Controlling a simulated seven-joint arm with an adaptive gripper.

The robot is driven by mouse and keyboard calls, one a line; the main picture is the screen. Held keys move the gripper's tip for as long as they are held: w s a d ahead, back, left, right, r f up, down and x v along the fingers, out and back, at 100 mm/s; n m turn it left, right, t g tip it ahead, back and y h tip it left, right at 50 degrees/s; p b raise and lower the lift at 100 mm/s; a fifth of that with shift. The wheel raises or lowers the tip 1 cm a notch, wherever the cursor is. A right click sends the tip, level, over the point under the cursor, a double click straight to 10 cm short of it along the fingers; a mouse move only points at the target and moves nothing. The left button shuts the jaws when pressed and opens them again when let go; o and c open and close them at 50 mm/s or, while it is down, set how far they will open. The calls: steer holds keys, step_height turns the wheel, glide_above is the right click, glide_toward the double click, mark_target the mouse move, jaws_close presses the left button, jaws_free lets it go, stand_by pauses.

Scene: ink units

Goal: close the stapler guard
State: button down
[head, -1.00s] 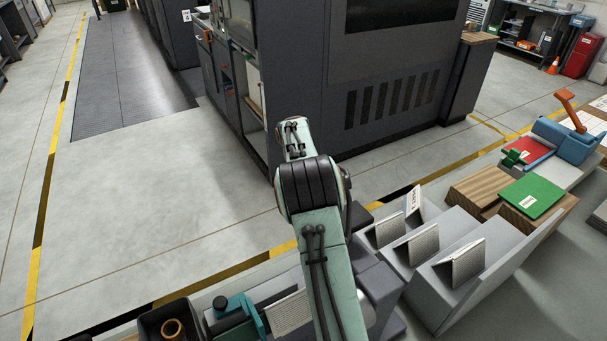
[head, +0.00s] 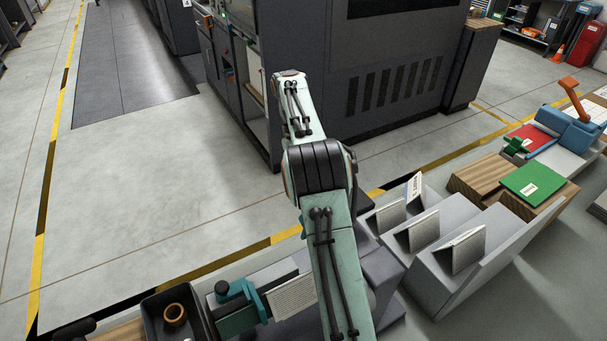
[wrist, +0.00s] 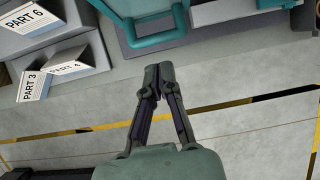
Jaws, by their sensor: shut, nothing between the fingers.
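A teal machine with a frame (wrist: 152,42) shows at the top of the wrist view. In the head view my arm shows, but the gripper is hidden.
A grey stepped rack with part cards (wrist: 68,68) stands left in the wrist view. A dark tray with a brown ring (head: 175,314) is at lower left in the head view. A blue device with an orange lever (head: 572,88) stands at right. Open floor lies beyond the bench.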

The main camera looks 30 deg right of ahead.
steer(key=w+r+t, duration=0.2)
steer(key=w+r, duration=0.2)
steer(key=r, duration=0.4)
steer(key=s+f, duration=0.5)
steer(key=f, duration=0.6)
steer(key=shift+s+f, duration=0.35)
steer(key=shift+f, duration=0.05)
steer(key=shift+s+f+g, duration=0.6)
steer(key=shift+s+f, duration=0.25)
steer(key=shift+f, duration=0.15)
steer(key=shift+r, duration=0.15)
